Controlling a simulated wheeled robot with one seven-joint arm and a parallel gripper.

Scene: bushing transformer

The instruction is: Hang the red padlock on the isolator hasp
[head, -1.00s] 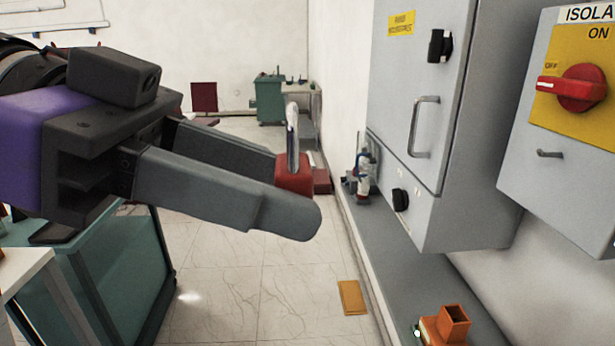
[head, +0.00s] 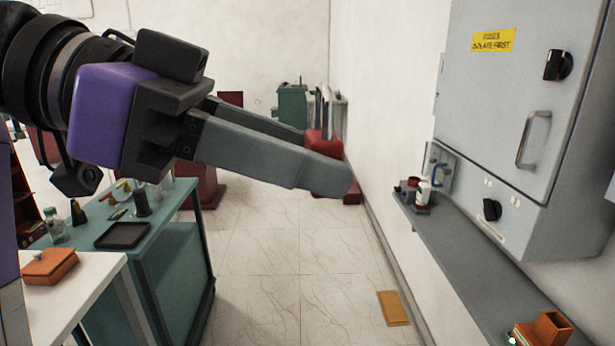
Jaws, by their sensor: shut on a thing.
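My gripper (head: 335,165) is shut on the red padlock (head: 322,142) in the head view. The padlock's red body sits between the fingertips, with the near finger hiding its lower part. Its pale metal shackle (head: 323,105) stands upright above the body. The padlock is held in the air, left of the wall cabinets and touching nothing but my fingers. The isolator box and its hasp are out of view; at most a sliver of grey shows at the right edge.
A grey cabinet (head: 500,120) with a handle and black knobs hangs on the right wall. Below it, a grey shelf (head: 450,250) holds small parts and an orange block (head: 552,330). A teal bench (head: 165,270) and white table (head: 75,285) stand left.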

